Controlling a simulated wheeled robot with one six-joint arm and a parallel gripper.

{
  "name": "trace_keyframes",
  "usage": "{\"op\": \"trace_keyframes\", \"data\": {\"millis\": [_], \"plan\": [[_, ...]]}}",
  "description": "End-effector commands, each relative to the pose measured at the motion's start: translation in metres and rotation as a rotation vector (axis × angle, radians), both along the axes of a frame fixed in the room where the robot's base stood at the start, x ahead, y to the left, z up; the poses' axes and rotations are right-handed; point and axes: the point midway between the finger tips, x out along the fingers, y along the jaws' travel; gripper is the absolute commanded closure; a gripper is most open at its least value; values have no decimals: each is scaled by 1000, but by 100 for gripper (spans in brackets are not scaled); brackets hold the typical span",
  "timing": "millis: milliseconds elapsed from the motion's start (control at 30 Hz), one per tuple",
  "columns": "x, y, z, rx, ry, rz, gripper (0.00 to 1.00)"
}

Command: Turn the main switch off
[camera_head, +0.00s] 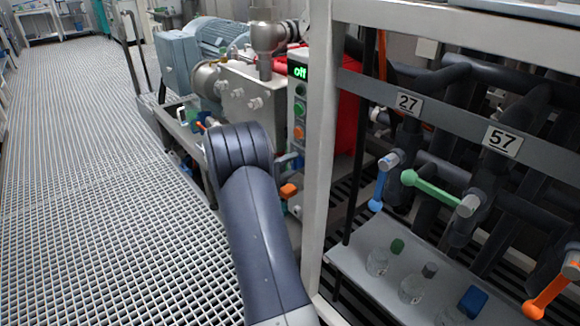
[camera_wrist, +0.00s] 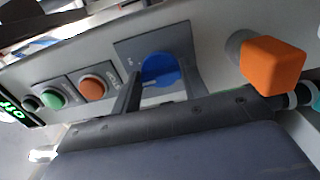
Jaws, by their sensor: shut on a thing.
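The blue rotary switch (camera_wrist: 160,68) sits on a dark square plate on the pale control panel (camera_wrist: 215,30) in the wrist view. I take it as the main switch; the lettering beside it is too small to read. My gripper (camera_wrist: 160,82) has one dark finger on each side of the blue knob and is shut on it. In the head view my gripper (camera_head: 288,163) reaches the side of the control box, and the blue knob is not visible there. The display (camera_head: 299,71) on the box reads "off" in green.
A green button (camera_wrist: 52,99) and an orange button (camera_wrist: 93,88) lie left of the switch; an orange square knob (camera_wrist: 273,63) sticks out right of it. A white frame post (camera_head: 318,150) stands close to the right of my arm. Grated floor at left is clear.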

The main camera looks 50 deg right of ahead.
Motion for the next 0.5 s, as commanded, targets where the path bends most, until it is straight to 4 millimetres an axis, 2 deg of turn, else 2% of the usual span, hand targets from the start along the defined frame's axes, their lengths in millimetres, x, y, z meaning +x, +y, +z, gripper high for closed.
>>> {"op": "trace_keyframes", "data": {"millis": [500], "plan": [[0,0,1,46,405,0,81]]}}
